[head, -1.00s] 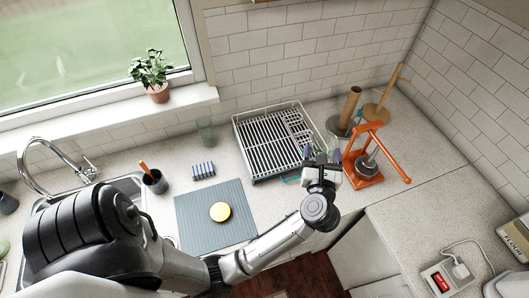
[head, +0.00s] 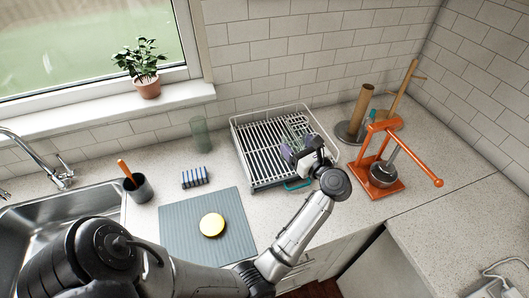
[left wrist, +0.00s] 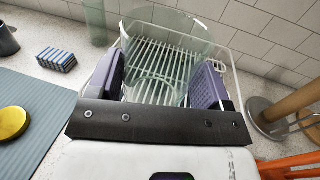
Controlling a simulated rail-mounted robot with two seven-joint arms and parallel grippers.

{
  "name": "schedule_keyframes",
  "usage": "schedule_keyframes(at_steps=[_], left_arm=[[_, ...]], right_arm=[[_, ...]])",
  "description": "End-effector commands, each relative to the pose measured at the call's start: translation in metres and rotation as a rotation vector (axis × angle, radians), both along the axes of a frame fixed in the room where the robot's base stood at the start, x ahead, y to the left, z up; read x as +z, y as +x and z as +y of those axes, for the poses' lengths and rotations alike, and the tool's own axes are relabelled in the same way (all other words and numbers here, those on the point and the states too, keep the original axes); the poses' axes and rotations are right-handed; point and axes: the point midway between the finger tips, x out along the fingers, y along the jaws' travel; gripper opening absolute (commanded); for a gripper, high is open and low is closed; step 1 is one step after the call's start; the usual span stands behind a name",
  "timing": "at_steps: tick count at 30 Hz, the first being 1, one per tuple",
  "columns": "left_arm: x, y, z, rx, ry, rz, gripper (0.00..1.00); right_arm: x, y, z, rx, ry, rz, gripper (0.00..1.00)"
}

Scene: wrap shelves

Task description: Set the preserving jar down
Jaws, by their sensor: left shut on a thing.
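The clear glass preserving jar (left wrist: 165,45) is between the purple-padded fingers of my left gripper (left wrist: 158,88) in the left wrist view. In the head view the left gripper (head: 297,150) is shut on the jar (head: 297,132), over the right part of the wire dish rack (head: 262,150). The jar is see-through, with rack slats showing behind it. I cannot tell whether its base touches the rack. My right gripper is not in view.
A ribbed grey mat (head: 182,236) with a round yellow lid (head: 212,225) lies left of the rack. A drinking glass (head: 201,135) and a blue striped sponge holder (head: 195,178) stand nearby. An orange press (head: 377,185) and a paper-towel stand (head: 360,112) are on the right.

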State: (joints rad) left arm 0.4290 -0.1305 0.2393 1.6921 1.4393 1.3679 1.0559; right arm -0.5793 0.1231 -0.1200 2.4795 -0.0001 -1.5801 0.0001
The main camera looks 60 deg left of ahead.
Motion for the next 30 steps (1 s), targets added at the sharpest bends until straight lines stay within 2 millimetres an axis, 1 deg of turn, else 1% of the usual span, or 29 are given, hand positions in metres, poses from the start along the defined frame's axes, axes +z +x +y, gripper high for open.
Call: schedule_keyframes(at_steps=[4, 9, 15, 18, 21, 26, 30], left_arm=[[-0.012, -0.006, 0.024, 0.010, 0.005, 0.003, 0.43], [-0.033, -0.013, 0.058, 0.008, 0.006, 0.005, 0.43], [-0.053, -0.021, 0.090, 0.007, 0.005, 0.003, 0.43], [-0.060, -0.023, 0.101, 0.006, 0.004, 0.002, 0.43], [-0.065, -0.024, 0.107, 0.005, 0.003, 0.001, 0.43], [-0.069, -0.025, 0.111, 0.005, 0.002, 0.001, 0.43], [-0.086, -0.025, 0.111, 0.005, 0.002, 0.004, 0.43]], right_arm=[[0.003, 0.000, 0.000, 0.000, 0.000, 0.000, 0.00], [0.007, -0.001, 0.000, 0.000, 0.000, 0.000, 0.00], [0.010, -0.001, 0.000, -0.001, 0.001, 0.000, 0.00], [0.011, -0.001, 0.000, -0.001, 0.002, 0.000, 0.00], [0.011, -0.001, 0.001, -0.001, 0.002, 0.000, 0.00], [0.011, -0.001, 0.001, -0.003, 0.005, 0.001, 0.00], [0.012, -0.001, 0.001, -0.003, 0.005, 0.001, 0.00]])
